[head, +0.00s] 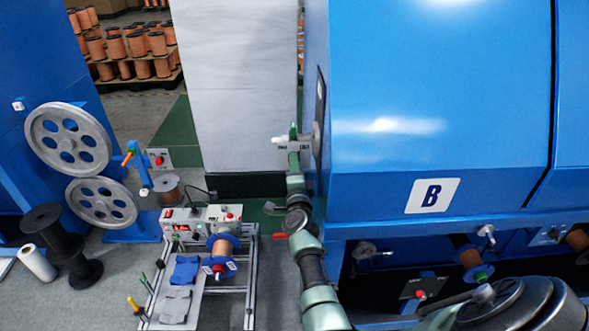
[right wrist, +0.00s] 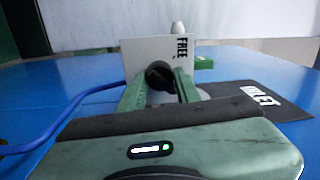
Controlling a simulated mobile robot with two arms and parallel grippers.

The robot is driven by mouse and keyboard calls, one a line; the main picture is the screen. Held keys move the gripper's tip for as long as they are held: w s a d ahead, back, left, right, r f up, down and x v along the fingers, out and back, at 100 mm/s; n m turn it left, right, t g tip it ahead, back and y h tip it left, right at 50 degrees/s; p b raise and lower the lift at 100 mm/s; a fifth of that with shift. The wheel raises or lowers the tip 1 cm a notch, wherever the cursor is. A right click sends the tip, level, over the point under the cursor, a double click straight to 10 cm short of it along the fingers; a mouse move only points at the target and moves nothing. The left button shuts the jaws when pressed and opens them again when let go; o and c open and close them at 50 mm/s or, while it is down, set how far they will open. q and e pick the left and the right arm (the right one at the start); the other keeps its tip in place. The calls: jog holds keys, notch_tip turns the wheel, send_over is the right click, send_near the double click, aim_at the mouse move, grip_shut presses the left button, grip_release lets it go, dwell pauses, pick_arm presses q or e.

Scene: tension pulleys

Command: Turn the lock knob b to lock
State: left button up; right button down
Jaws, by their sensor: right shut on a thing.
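Machine B (head: 440,100) is a big blue cabinet on the right of the head view. At its left edge a small light plate (head: 296,147) with a white lever end sticks out. My right arm reaches up to it, and my right gripper (head: 293,137) is at the plate. In the right wrist view the green fingers of this gripper (right wrist: 160,88) are shut on a dark round lock knob (right wrist: 159,74), one finger on each side. A pale plate marked FREE (right wrist: 145,53) stands behind the knob. The fingers partly hide the knob. My left gripper is not in view.
A dark plate with white lettering (right wrist: 262,98) lies on the blue surface, right of the knob. A blue cable (right wrist: 65,115) curves at left. A bench with a copper spool (head: 219,252) and blue gloves (head: 185,270) stands left of my right arm. Grey wheels (head: 67,140) are farther left.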

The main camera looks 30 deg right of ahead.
jog(key=m+b, duration=0.1)
jog(key=m, duration=0.2)
jog(key=shift+m+h, duration=0.3)
jog(key=shift+h, duration=0.1)
jog(key=shift+s+f, duration=0.1)
jog(key=shift+f, duration=0.1)
jog(key=c, duration=1.1)
grip_release()
jog(key=shift+d, duration=0.1)
jog(key=shift+o, duration=0.4)
jog(key=shift+s+d, duration=0.1)
jog(key=shift+d, duration=0.05)
jog(key=shift+r, duration=0.1)
